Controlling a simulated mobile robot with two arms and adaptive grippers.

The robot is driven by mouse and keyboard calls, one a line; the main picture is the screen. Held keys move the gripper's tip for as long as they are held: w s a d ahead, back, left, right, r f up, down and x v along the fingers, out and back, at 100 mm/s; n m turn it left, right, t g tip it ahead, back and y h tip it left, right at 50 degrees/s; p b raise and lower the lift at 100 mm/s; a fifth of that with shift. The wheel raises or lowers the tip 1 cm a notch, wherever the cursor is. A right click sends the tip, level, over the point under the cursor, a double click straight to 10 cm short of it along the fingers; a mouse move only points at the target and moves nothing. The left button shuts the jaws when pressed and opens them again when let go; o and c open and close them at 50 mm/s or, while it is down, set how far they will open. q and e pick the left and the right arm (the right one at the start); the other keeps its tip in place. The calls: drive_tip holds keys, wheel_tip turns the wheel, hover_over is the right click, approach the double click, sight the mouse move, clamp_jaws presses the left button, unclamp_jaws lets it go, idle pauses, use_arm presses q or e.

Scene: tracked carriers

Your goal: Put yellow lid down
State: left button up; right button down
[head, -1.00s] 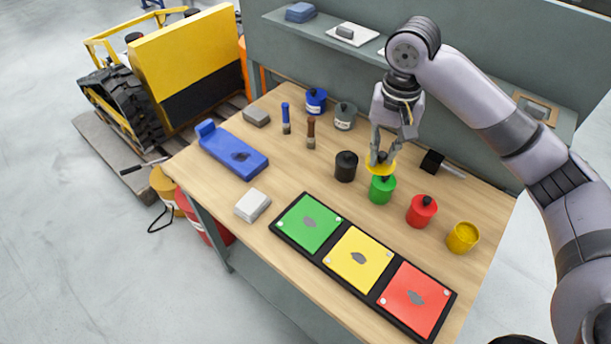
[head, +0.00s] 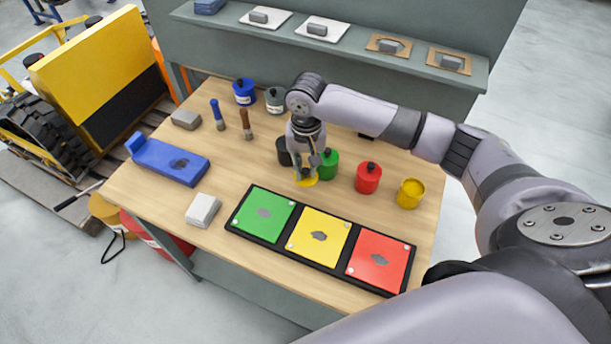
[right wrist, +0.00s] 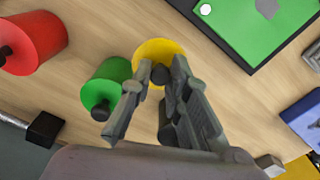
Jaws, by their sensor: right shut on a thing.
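The yellow lid (head: 307,182) is a round disc with a dark knob. My right gripper (head: 308,170) is shut on it, low over the table in front of the green pot (head: 328,164). In the right wrist view the lid (right wrist: 155,48) lies flat beyond the fingertips (right wrist: 160,75), with the knob between them. I cannot tell whether the lid touches the wood. The yellow pot (head: 410,194) stands at the right without a lid. My left gripper is not in view.
A red pot (head: 368,178) stands between the green and yellow pots. A black pot (head: 283,152) is partly hidden behind my gripper. A black tray (head: 299,258) with green, yellow and red plates lies in front. A narrow strip of bare wood separates the lid from the tray.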

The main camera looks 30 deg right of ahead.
sight(306, 177)
drive_tip(key=shift+f, duration=2.25)
drive_tip(key=shift+f, duration=0.15)
drive_tip(key=c, duration=1.5)
unclamp_jaws()
drive_tip(key=shift+c, duration=0.2)
